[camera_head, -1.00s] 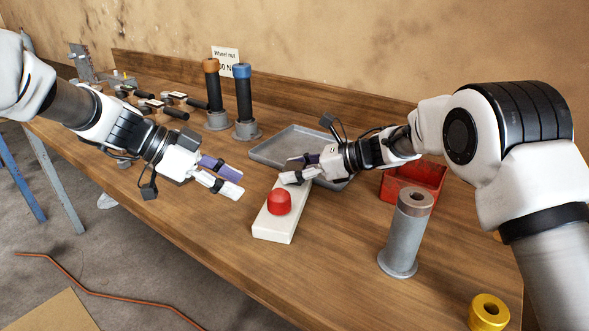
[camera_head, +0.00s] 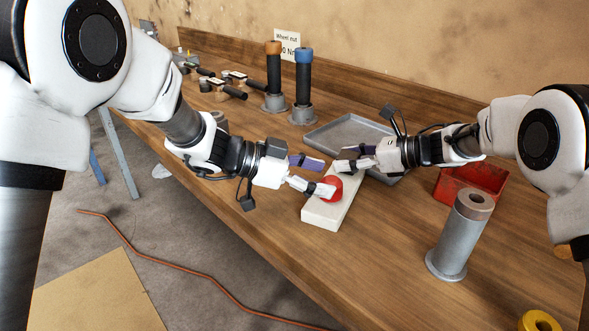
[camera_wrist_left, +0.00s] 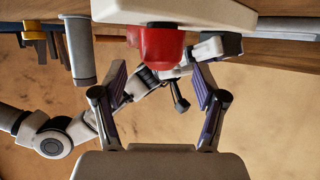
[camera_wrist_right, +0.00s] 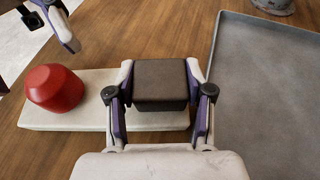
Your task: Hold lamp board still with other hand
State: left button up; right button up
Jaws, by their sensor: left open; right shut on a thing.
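The lamp board is a pale flat board (camera_head: 322,215) on the bench, with a red round lamp (camera_head: 334,188) near its front end. In the right wrist view, the board (camera_wrist_right: 95,118) bears the red lamp (camera_wrist_right: 54,88) at left and a dark block (camera_wrist_right: 160,82) at its other end. My right gripper (camera_head: 347,158) is shut on that dark block, one finger on each side. My left gripper (camera_head: 314,175) is open beside the lamp; one finger overlaps the lamp in the head view. In the left wrist view, the lamp (camera_wrist_left: 154,52) lies between and ahead of the open fingers.
A grey tray (camera_head: 350,130) lies behind the board. A red bin (camera_head: 470,185) and a grey metal cylinder (camera_head: 460,235) stand at right, with a yellow ring (camera_head: 540,321) in front. Two capped posts (camera_head: 303,85) stand at the back. Bench front of the board is clear.

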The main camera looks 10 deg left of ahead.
aim_at(334, 181)
pick_arm(q)
jog(key=x, duration=0.5)
jog(key=shift+w+d+f, duration=0.1)
jog(key=shift+d+f, duration=0.1)
grip_shut()
